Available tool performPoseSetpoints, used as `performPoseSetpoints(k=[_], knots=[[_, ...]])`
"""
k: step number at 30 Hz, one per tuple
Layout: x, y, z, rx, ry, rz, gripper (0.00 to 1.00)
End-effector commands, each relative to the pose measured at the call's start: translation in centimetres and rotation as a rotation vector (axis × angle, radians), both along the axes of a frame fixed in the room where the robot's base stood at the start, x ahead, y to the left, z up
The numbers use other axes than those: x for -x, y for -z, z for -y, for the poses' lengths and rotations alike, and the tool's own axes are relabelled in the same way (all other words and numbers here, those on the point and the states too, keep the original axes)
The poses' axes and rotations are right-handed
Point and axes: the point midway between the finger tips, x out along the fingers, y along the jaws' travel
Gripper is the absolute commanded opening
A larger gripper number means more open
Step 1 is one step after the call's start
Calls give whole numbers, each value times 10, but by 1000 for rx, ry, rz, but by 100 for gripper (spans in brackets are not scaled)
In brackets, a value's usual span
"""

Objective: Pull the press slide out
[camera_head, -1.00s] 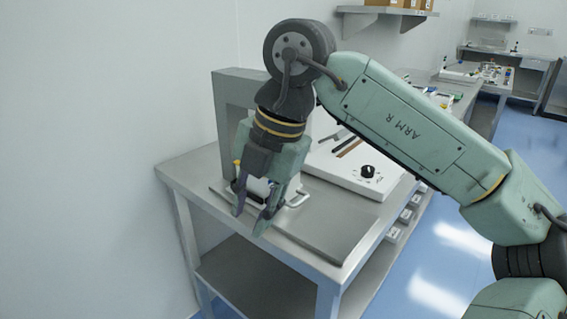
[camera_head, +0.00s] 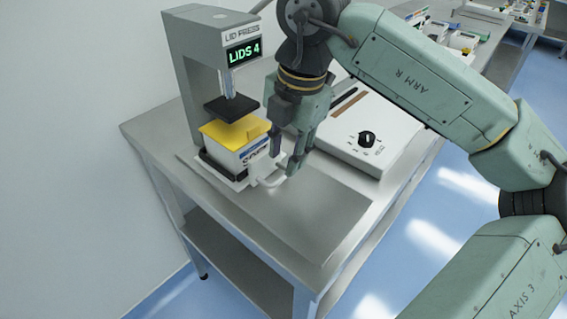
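The lid press (camera_head: 190,60) stands at the back left of the bench, its display reading "LIDS 4". Its black press plate (camera_head: 231,108) hangs above a white tub (camera_head: 245,158) with a yellow lid (camera_head: 232,131); a gap shows between plate and lid. The tub sits on the press slide (camera_head: 236,184), whose pale handle (camera_head: 270,181) sticks out at the front right. My gripper (camera_head: 283,164) points down beside the tub's right side, close to the handle. Its fingers look apart with nothing between them. Whether a fingertip touches the handle I cannot tell.
A white unit with a black knob (camera_head: 366,138) stands on the bench right of my gripper. The metal bench top (camera_head: 290,225) is bare in front of the slide. A white wall is on the left. Another bench with small items is at the back right.

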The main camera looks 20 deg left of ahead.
Motion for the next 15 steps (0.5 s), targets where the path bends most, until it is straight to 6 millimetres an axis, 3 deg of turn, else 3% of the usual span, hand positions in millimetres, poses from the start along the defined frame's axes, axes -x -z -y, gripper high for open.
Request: performPoseSetpoints(k=[6, 15], knots=[[-2, 34, -6, -1, -1, -3, 30], [-2, 49, -8, -1, -1, 0, 30]])
